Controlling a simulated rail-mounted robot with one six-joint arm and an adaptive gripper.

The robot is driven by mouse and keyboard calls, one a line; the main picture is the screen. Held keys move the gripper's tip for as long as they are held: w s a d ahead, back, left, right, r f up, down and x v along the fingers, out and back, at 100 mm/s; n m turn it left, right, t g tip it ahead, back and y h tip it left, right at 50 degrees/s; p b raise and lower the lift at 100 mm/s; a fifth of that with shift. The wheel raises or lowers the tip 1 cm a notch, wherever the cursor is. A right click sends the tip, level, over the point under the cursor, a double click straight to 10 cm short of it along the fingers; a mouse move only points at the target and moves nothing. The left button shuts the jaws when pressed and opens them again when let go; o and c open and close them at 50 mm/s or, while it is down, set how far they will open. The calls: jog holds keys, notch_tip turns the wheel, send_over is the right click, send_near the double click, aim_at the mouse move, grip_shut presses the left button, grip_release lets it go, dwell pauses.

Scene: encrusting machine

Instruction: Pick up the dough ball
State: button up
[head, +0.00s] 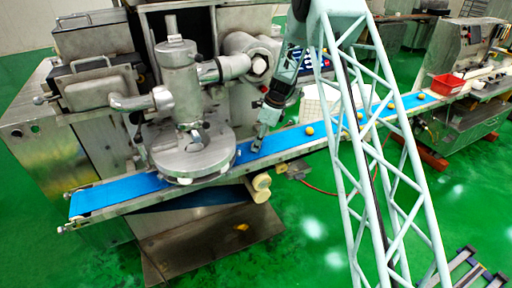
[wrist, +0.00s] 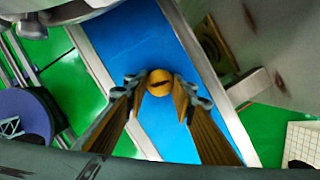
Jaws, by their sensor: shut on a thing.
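My gripper (wrist: 160,90) is shut on a round yellow-orange dough ball (wrist: 159,82), with a fingertip at each side of it in the wrist view. The ball is over the blue conveyor belt (wrist: 135,45); I cannot tell whether it still touches the belt. In the head view my gripper (head: 257,146) is low over the belt, just right of the round machine head, and the held ball is hard to make out there. Other dough balls lie on the belt to the right, one of them nearest (head: 309,130) and another farther off (head: 421,96).
The steel encrusting machine (head: 175,105) stands close to the left of my gripper. Metal rails edge the belt (head: 120,192). A red bin (head: 446,84) sits at the far right. A white grid-like crate (head: 318,103) stands behind the belt. Green floor is open in front.

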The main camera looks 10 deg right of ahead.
jog(key=shift+r, duration=0.15)
jog(key=shift+r+p, duration=0.45)
jog(key=shift+r, duration=1.15)
jog(key=s+d+r, duration=0.1)
jog(key=s+d, duration=0.2)
jog(key=s, duration=1.2)
jog(key=shift+s+r+p, duration=0.25)
jog(key=shift+s+p, duration=0.1)
jog(key=s+a+f+n+g+h, duration=0.1)
jog(key=s+f+n+g, duration=0.1)
jog(key=s+f+n, duration=0.4)
jog(key=s+a+f+n+g+h, duration=0.2)
jog(key=s+f+n, duration=0.3)
jog(key=f+n, duration=0.6)
jog(key=shift+s+a+f+n+g, duration=0.15)
jog(key=shift+s+f+n+g, duration=0.25)
jog(key=shift+n, duration=2.6)
